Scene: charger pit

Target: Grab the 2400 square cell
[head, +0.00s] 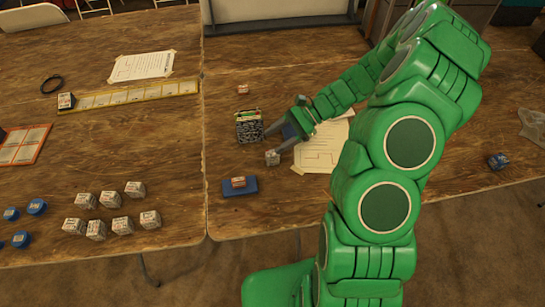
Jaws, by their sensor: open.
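Several small pale square cells (122,225) stand in two rows on the left table; their printing is too small to read. Another small square cell (272,158) stands on the right table by my gripper. I cannot tell which cell is marked 2400. My gripper (273,142) is open, its two grey fingers pointing left. The lower fingertip is close to the lone cell; I cannot tell whether they touch. The upper fingertip is near a dark patterned box (249,128) with a green and yellow top.
White papers (318,150) lie under my arm. A yellow strip (140,95), an orange-framed sheet (24,146) and blue round cells (37,207) are on the left table. A seam divides the tables; the left table's middle is clear.

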